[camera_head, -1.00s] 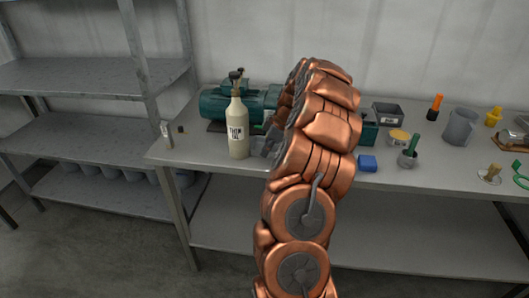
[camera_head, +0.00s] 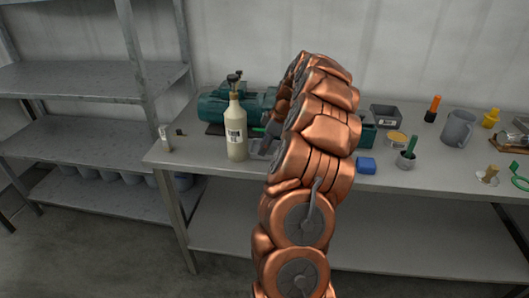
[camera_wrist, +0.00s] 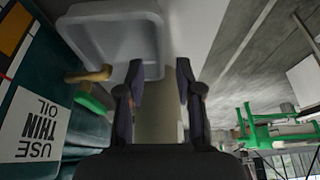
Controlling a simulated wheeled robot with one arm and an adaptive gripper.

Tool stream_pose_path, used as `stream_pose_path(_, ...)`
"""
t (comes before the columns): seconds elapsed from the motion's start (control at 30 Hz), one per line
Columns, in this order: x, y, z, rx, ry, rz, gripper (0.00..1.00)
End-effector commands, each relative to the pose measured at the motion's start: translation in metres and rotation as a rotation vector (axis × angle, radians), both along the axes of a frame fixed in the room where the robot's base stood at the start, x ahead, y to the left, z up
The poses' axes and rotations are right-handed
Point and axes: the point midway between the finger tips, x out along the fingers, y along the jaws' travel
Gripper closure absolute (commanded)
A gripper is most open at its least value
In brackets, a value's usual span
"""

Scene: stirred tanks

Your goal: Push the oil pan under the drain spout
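The oil pan (camera_wrist: 152,58), a grey open tray, shows upside down at the top of the wrist view. The brass drain spout (camera_wrist: 92,76) with its green handle (camera_wrist: 92,100) reaches to the pan's rim in the picture; whether it is over the pan I cannot tell. My gripper (camera_wrist: 160,72) is open, fingers apart, with the pan just beyond the left finger. No grip on the pan shows. A dull beige surface shows between the fingers; I cannot tell what it is. In the head view my arm hides most of this area.
A cream bottle (camera_head: 236,130) stands at the bench's front, left of my arm. The green machine (camera_head: 215,106) is behind it. A blue block (camera_head: 366,165), a grey box (camera_head: 386,117) and a grey mug (camera_head: 457,128) stand right of my arm.

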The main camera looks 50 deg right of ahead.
Motion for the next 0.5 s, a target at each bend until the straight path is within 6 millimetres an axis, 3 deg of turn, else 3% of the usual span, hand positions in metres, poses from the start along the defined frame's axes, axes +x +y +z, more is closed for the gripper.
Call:
stream_pose_path(0.23,0.0,0.0,0.046,-0.003,-0.002,0.001,0.65)
stream_pose_path(0.5,0.0,0.0,0.068,-0.001,-0.001,0.0,0.65)
